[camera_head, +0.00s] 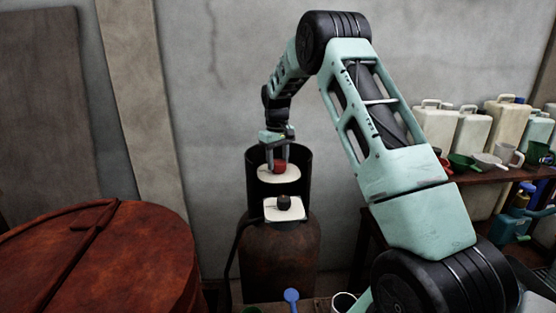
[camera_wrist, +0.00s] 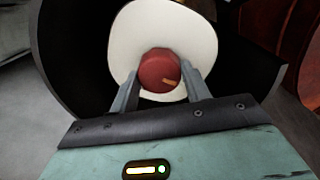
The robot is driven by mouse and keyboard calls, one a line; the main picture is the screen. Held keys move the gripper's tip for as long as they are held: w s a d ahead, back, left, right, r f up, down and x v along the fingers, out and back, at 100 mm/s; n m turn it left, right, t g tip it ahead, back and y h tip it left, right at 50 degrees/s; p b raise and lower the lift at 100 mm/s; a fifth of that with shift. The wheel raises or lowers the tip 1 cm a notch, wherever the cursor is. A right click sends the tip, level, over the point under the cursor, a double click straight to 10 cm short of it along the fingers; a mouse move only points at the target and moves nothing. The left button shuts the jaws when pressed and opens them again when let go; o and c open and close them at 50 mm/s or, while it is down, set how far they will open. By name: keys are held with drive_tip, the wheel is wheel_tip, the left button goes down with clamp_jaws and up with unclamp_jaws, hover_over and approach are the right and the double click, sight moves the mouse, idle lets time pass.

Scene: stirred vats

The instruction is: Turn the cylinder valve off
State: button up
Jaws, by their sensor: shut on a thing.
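The cylinder (camera_head: 268,252) is a dark, rusty upright tank with a black open guard (camera_head: 304,160) around its top. Its valve knob (camera_head: 279,166) is red and sits over a pale round disc (camera_head: 262,176) inside the guard. In the wrist view the red knob (camera_wrist: 157,68) shows an orange mark on its lower right, in front of the pale disc (camera_wrist: 203,42). My gripper (camera_head: 278,164) reaches down into the guard from above. Its two fingers, also in the wrist view (camera_wrist: 160,82), are shut on the knob from both sides.
A pale plate with a small dark knob (camera_head: 284,202) is on the cylinder's front. A large rusty red vat (camera_head: 100,262) stands at left. A shelf (camera_head: 478,182) at right holds several jugs and cups. A blue spoon-like thing (camera_head: 291,298) is at the bottom. The wall stands close behind.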

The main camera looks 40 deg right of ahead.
sight(277, 160)
drive_tip(key=shift+m, duration=0.3)
drive_tip(key=m, duration=0.3)
drive_tip(key=shift+r+m, duration=0.1)
drive_tip(key=shift+m, duration=0.2)
drive_tip(key=m, duration=0.4)
drive_tip(key=shift+d+m, duration=0.1)
drive_tip(key=shift+m, duration=0.2)
drive_tip(key=m+p, duration=0.1)
drive_tip(key=m, duration=0.3)
drive_tip(key=shift+w, duration=0.1)
drive_tip(key=m, duration=0.4)
drive_tip(key=shift+d+m+p, duration=0.1)
drive_tip(key=shift+m+p, duration=0.25)
drive_tip(key=shift+m, duration=0.05)
drive_tip(key=o, duration=1)
wheel_tip(277, 160, up, 17)
drive_tip(key=b, duration=0.3)
drive_tip(key=shift+w+r, duration=0.2)
drive_tip(key=shift+w, duration=0.05)
